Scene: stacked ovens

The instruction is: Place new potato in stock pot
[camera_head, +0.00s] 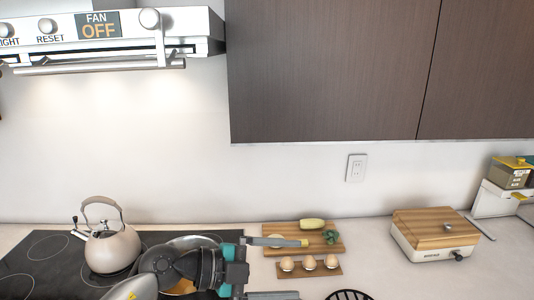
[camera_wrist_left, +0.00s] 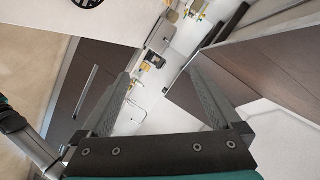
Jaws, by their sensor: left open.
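My left gripper (camera_head: 285,268) is open in the head view, in front of a wooden cutting board (camera_head: 333,243) and an egg holder. In the left wrist view the fingers of the left gripper (camera_wrist_left: 157,75) are apart with nothing between them. A round metal vessel (camera_head: 197,241) on the cooktop is largely hidden behind my left arm, with something yellowish low inside; I cannot tell if it is the stock pot. A pale rounded item on the board's left part is mostly covered by the upper finger; I cannot tell if it is the new potato. My right gripper is not in view.
A beige kettle (camera_head: 112,249) stands on the black cooktop (camera_head: 40,262). The board bears a yellow-green vegetable (camera_head: 312,224) and a green floret (camera_head: 331,237). An egg holder (camera_head: 310,270) has three eggs. A wood-topped appliance (camera_head: 437,236) stands right; a black round rack (camera_head: 348,295) lies at the front.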

